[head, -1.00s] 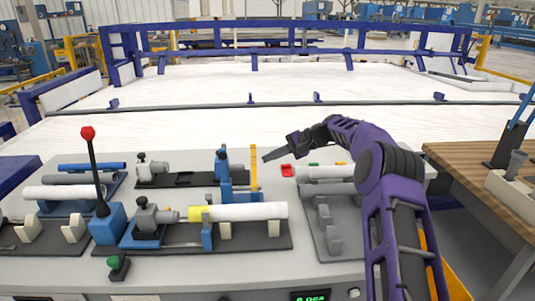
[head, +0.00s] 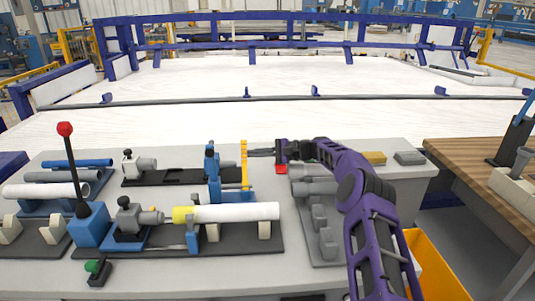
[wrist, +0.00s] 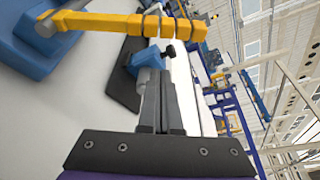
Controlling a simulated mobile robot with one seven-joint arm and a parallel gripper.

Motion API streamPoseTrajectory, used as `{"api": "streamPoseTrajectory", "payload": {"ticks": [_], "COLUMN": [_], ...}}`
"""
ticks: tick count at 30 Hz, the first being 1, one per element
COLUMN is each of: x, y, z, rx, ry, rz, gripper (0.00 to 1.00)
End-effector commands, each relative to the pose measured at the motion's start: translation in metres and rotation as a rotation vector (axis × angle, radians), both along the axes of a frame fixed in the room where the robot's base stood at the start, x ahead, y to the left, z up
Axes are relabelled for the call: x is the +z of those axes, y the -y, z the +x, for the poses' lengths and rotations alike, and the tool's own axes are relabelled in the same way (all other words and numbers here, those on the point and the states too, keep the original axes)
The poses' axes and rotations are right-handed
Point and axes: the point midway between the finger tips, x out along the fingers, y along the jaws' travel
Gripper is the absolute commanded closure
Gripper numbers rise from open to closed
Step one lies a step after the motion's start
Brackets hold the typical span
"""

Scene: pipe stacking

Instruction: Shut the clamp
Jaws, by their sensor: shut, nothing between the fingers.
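The clamp (head: 213,176) is a blue upright piece on the dark fixture plate, with a yellow lever (head: 244,163) standing upright at its right. In the wrist view the yellow lever (wrist: 125,23) crosses the top, with its ribbed grip to the right and blue hinge part at left. A white pipe with a yellow end (head: 225,212) lies in the fixture in front of the clamp. My gripper (head: 250,152) is shut and empty, just right of the lever's upper part.
A red-knobbed joystick (head: 75,175) on a blue box stands at the left. A second dark fixture (head: 165,177) lies behind. A yellow bin (head: 435,270) is below right.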

Motion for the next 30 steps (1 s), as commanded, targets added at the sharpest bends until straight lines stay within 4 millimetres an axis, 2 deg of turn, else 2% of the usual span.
{"api": "streamPoseTrajectory", "payload": {"ticks": [1,2,18,30], "x": [-0.003,-0.002,0.02,0.021], "y": [-0.011,-0.013,-0.009,-0.009], "z": [0.002,0.003,-0.027,-0.03], "rx": [0.002,0.0,0.001,0.0], "ry": [0.001,0.001,0.0,0.001], "rz": [0.0,0.0,-0.001,0.0], "gripper": [1.0,1.0,1.0,1.0]}}
